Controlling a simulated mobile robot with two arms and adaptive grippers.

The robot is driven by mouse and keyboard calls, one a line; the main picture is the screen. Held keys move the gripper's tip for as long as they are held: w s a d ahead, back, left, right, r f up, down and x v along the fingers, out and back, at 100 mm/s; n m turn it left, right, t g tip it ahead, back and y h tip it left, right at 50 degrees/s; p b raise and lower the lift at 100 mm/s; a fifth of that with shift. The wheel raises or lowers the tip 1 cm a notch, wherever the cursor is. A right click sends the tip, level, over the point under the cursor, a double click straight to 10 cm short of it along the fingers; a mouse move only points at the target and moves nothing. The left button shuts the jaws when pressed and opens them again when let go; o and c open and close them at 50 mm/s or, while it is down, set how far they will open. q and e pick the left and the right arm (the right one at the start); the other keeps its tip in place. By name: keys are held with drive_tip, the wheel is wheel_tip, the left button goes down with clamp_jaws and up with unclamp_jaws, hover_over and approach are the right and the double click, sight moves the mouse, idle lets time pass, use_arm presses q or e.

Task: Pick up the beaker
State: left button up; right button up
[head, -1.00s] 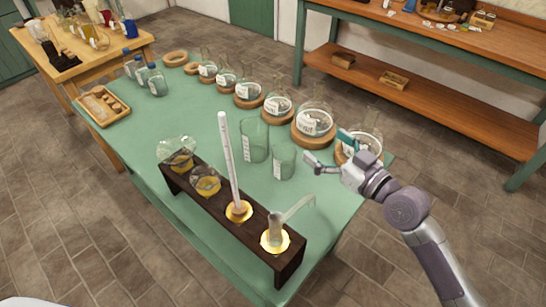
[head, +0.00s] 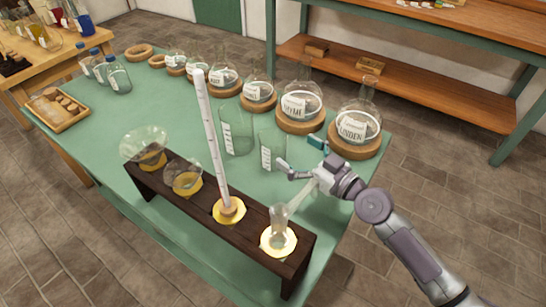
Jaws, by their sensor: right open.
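Two clear glass beakers stand upright on the green table (head: 110,140): a taller beaker (head: 236,132) and, to its right, a smaller beaker (head: 271,151), both with white graduation marks. My right gripper (head: 299,154) is open and empty, just right of the smaller beaker, its fingers pointing left towards it. The lower fingertip appears close to the beaker's right side; I cannot tell whether it touches. My left gripper is not in view.
A dark wooden rack (head: 245,232) with funnels, a tall tube (head: 213,145) and a bent glass piece (head: 279,228) stands in front. Several labelled round flasks on cork rings, such as the Linden flask (head: 357,127), line the back edge.

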sight(265, 133)
drive_tip(key=shift+w+a+f, duration=0.15)
drive_tip(key=shift+f, duration=0.5)
drive_tip(key=shift+w+a+r+p, duration=0.25)
drive_tip(key=shift+w+a+p, duration=0.05)
drive_tip(key=shift+w+a, duration=0.4)
drive_tip(key=shift+a, duration=0.05)
drive_tip(key=p+x, duration=0.1)
drive_tip(key=x, duration=0.4)
drive_tip(key=shift+w+a+f, duration=0.1)
drive_tip(key=c, duration=1.2)
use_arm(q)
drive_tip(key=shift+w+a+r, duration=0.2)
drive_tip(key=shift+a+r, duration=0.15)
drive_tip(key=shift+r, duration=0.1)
use_arm(e)
drive_tip(key=shift+c, duration=0.3)
